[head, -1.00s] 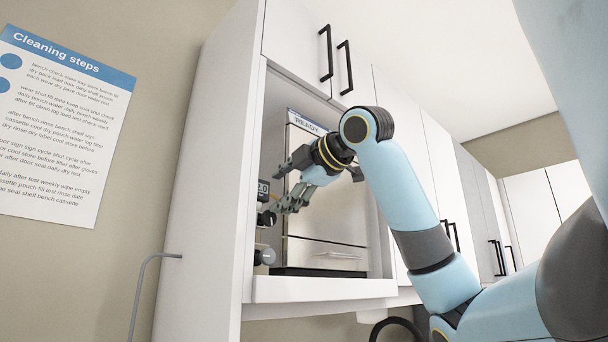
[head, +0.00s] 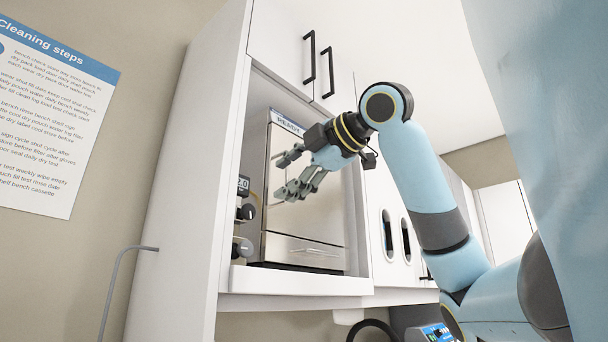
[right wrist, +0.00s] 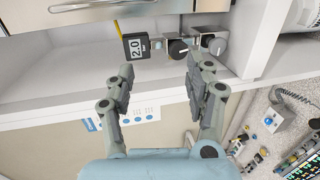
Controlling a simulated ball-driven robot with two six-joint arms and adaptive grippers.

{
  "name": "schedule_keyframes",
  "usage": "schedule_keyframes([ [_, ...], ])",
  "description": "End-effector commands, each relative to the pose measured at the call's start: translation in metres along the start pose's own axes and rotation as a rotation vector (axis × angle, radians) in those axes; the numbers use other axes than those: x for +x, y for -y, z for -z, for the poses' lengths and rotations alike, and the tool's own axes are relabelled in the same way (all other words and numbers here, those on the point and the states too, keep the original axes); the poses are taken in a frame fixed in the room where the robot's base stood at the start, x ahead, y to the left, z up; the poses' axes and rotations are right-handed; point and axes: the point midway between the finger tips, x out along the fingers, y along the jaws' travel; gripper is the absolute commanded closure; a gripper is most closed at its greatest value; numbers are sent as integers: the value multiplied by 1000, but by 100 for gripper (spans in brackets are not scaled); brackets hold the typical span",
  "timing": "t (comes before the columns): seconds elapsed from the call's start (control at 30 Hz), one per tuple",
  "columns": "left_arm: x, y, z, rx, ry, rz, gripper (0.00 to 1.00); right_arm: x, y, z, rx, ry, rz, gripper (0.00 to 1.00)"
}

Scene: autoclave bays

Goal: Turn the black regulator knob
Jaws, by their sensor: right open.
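The regulator is on the left inside wall of the open bay in the head view. Its small display (head: 243,185) reads 2.0, and the display also shows in the right wrist view (right wrist: 136,47). A black knob (head: 248,212) sits just below it, and shows beside the display in the wrist view (right wrist: 178,49). A second dark knob (head: 243,248) is lower, and shows further right in the wrist view (right wrist: 217,46). My right gripper (head: 284,175) is open and empty, to the right of the black knob and apart from it. My left gripper is out of view.
A steel-fronted autoclave (head: 305,222) fills the bay behind my right gripper. The bay's white front ledge (head: 290,281) runs below. Cabinet doors with black handles (head: 309,57) are above. A cleaning poster (head: 50,125) hangs on the left wall.

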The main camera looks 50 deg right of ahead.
Motion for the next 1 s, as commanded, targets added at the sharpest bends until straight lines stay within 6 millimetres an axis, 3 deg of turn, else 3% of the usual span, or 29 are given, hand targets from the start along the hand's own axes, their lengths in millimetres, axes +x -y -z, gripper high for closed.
schedule_keyframes([
  [0.43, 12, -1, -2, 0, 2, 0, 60, -32, 7, -2, 0, 2, -1, 46],
  [1.0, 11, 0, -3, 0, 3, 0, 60, -35, 8, -2, -1, 1, 1, 46],
])
